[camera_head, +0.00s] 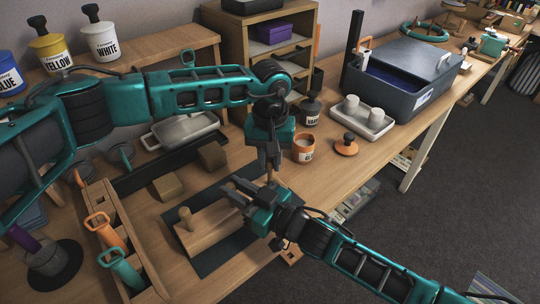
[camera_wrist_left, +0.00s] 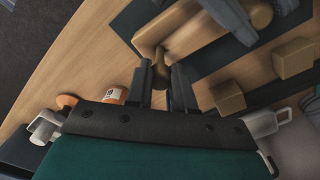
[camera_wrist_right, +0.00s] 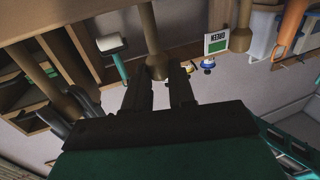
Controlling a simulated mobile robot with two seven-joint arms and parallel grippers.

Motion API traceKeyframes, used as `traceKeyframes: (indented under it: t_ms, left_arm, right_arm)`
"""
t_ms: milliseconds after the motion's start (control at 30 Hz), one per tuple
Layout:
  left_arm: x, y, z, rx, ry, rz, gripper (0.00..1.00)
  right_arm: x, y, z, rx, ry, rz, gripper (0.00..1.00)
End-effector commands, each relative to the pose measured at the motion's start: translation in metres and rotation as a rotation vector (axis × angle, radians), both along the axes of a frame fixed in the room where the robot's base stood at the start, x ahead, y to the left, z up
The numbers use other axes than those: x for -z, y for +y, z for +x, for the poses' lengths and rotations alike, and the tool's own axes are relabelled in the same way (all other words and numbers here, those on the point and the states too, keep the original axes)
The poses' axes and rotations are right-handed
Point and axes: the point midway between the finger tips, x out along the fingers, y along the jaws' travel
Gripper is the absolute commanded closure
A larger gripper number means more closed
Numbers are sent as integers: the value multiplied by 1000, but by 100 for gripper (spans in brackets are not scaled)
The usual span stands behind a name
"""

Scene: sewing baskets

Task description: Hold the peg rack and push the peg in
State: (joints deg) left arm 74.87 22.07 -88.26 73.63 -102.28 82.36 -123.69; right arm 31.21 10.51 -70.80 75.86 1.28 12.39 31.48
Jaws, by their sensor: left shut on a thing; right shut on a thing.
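The wooden peg rack (camera_head: 208,235) lies on a dark mat, with a round-topped peg (camera_head: 185,215) upright at its left end. My left gripper (camera_head: 269,160) points down at the rack's right end. It is shut on a wooden peg (camera_wrist_left: 162,70), also visible below it in the head view (camera_head: 270,176). My right gripper (camera_head: 228,190) reaches over the rack's middle from the right and is shut on a wooden part of it. Its exact grip is partly hidden. The right wrist view shows a wooden post (camera_wrist_right: 150,28) at its fingertips. Whether the left peg sits in its hole cannot be told.
Two wooden blocks (camera_head: 167,187) (camera_head: 212,155) lie behind the mat. A tool caddy (camera_head: 120,225) stands left. The table's front edge is close.

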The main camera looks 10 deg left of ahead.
Motion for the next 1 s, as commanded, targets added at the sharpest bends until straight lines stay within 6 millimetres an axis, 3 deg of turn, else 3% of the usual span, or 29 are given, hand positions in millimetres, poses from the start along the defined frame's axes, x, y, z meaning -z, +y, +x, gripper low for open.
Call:
traceKeyframes:
  t_ms: [533,567,600,867,1000]
  left_arm:
    - [13,0,0,0,1,0,100]
    - [13,0,0,0,0,0,76]
    - [13,0,0,0,0,0,73]
    - [12,0,0,0,0,0,48]
    - [12,0,0,0,0,0,48]
  right_arm:
    - [0,0,0,1,0,-1,100]
    - [0,0,0,1,0,-1,100]
    - [0,0,0,1,0,-1,100]
    - [0,0,0,1,0,-1,100]
    - [0,0,0,1,0,-1,100]
